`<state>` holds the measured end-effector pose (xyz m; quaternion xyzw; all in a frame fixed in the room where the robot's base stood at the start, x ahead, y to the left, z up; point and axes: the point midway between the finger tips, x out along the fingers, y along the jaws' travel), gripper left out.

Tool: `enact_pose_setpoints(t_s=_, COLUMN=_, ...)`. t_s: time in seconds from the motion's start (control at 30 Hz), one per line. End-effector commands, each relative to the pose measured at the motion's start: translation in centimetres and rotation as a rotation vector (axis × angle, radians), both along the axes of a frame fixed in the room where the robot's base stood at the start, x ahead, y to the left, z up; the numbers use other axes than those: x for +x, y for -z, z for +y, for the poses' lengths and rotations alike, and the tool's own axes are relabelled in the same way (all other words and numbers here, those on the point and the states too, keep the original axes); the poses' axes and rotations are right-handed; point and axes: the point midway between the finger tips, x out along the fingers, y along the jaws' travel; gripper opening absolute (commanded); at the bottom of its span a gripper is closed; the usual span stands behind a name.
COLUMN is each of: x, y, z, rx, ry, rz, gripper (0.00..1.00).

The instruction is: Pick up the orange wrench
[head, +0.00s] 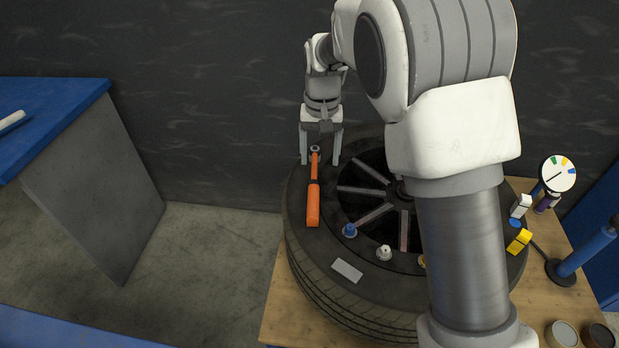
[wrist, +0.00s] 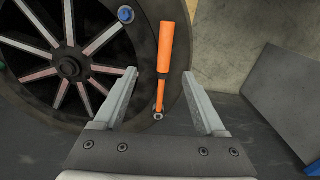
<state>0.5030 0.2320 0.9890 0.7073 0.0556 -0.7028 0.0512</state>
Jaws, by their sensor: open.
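The orange wrench (head: 313,200) lies on the sidewall of a black tire (head: 300,245), its thick orange handle toward the front and its grey ring end toward the back wall. My gripper (head: 320,162) is open over the ring end, with one finger on either side of it. In the wrist view the wrench (wrist: 168,60) runs between the two open fingers of my gripper (wrist: 160,85), with its ring end nearest the palm. The fingers appear apart from the wrench. How far the fingertips are above the tire cannot be told.
The tire lies on a wooden table (head: 285,320). A blue-capped piece (head: 349,230), a white piece (head: 384,253) and a grey block (head: 347,270) sit on the tire. A yellow item (head: 519,241) and a dial gauge (head: 557,174) are at right. A blue bench (head: 60,105) stands left.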

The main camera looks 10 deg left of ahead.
Motion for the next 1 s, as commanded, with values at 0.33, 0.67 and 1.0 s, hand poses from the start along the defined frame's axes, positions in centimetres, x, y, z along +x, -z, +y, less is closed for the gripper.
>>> enact_pose_setpoints(t_s=0.33, x=0.1, y=3.9, z=0.6, rx=-0.01, ry=-0.005, rz=0.012, gripper=0.73)
enact_pose_setpoints(t_s=0.67, x=0.1, y=10.9, z=0.7, rx=-0.009, ry=-0.005, rz=0.01, gripper=0.73)
enact_pose_setpoints(t_s=1.0, x=0.1, y=13.5, z=0.8, rx=-0.007, ry=-0.005, rz=0.008, gripper=0.73)
